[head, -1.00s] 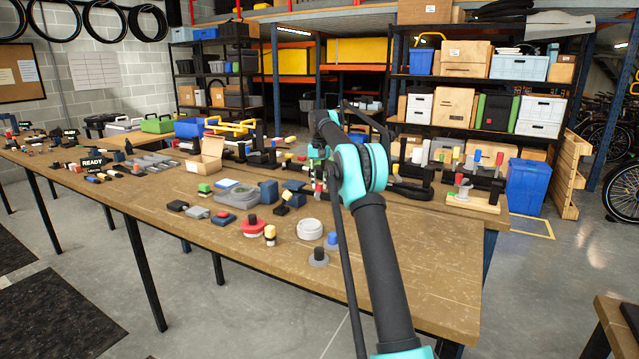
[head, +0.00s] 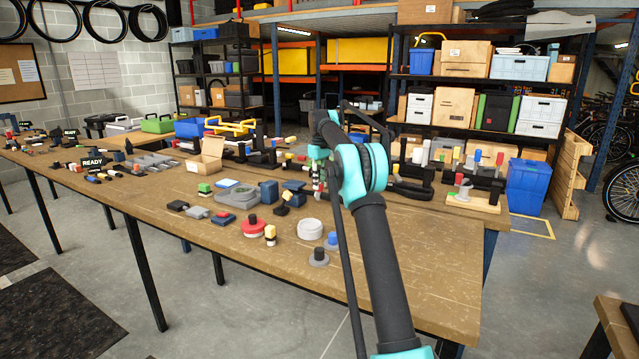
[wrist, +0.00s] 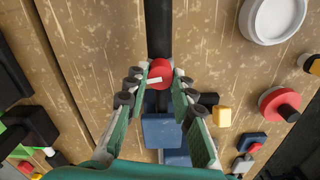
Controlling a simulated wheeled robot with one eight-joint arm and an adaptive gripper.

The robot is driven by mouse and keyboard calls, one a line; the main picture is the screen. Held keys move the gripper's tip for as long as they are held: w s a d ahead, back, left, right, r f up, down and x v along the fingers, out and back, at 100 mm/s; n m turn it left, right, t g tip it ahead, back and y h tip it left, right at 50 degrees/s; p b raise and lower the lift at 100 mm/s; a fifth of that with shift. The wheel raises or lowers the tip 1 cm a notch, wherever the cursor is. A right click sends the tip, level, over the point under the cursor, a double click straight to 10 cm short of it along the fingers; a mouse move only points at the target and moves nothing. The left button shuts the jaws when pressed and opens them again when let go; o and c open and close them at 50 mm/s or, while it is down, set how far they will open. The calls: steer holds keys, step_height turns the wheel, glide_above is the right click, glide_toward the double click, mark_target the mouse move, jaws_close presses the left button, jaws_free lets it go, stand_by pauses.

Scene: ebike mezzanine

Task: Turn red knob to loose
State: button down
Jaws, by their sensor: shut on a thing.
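The red knob (wrist: 161,70) is round with a white pointer mark, seen from above in the wrist view. The mark lies slightly tilted, close to left-right in the picture. My gripper (wrist: 159,78) has its two green-sided fingers closed in on the knob from left and right, touching its sides. A black bar (wrist: 158,30) runs from the knob toward the top of the picture. No lettering for loose shows. In the head view my gripper (head: 317,178) is at the workbench, and my own arm hides much of the knob's area.
Blue blocks (wrist: 161,130) lie below the knob in the wrist view. A white round piece (wrist: 272,18), a red disc with a black knob (wrist: 281,103) and a yellow block (wrist: 222,116) are to the right. The workbench (head: 410,270) is bare at its front right.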

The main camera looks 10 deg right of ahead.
mark_target(320, 184)
steer(key=shift+n, duration=1.6)
steer(key=c, duration=1.3)
jaws_free()
steer(key=shift+r, duration=3.75)
steer(key=shift+s, duration=0.1)
